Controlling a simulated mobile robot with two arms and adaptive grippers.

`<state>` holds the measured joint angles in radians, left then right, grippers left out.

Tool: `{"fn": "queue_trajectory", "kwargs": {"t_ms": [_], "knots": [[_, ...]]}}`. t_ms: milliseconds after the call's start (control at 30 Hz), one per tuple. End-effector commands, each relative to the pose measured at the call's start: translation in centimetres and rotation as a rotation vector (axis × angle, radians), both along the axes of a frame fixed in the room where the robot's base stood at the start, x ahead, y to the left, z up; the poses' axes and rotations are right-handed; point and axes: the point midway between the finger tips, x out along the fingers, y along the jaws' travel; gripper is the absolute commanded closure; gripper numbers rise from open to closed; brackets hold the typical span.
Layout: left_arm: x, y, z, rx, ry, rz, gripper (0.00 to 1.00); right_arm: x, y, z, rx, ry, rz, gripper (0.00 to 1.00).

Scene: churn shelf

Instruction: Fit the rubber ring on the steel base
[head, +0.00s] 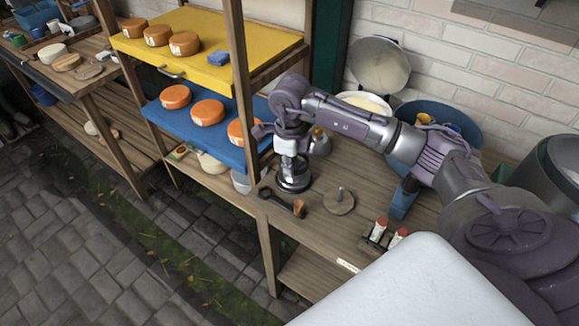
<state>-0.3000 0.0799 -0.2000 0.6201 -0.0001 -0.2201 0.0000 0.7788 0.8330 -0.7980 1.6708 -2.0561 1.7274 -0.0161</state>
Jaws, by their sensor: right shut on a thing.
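My right gripper (290,158) points straight down over the steel base (294,187), which stands on the wooden bench. It is shut, and a dark round band that looks like the rubber ring (293,180) shows just under its fingertips. The band is at the base; I cannot tell whether it is seated on it or just above it. The fingers and the small size hide the contact. My left gripper is not in view.
Red-capped bottles (378,230) stand toward the front. The shelf post (240,80) rises close on the left, beside shelves of orange cheeses (207,112).

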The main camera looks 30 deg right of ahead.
Motion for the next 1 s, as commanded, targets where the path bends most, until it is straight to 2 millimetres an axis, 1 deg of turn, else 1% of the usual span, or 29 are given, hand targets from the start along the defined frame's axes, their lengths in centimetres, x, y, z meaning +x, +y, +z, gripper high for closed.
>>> {"fn": "queue_trajectory", "kwargs": {"t_ms": [800, 1000], "knots": [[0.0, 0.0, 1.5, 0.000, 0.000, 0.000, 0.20, 0.0, 0.0, 2.6, 0.000, 0.000, 0.000, 1.00], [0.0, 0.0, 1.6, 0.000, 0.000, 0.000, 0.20, 0.0, 0.0, 2.8, 0.000, 0.000, 0.000, 1.00]]}}
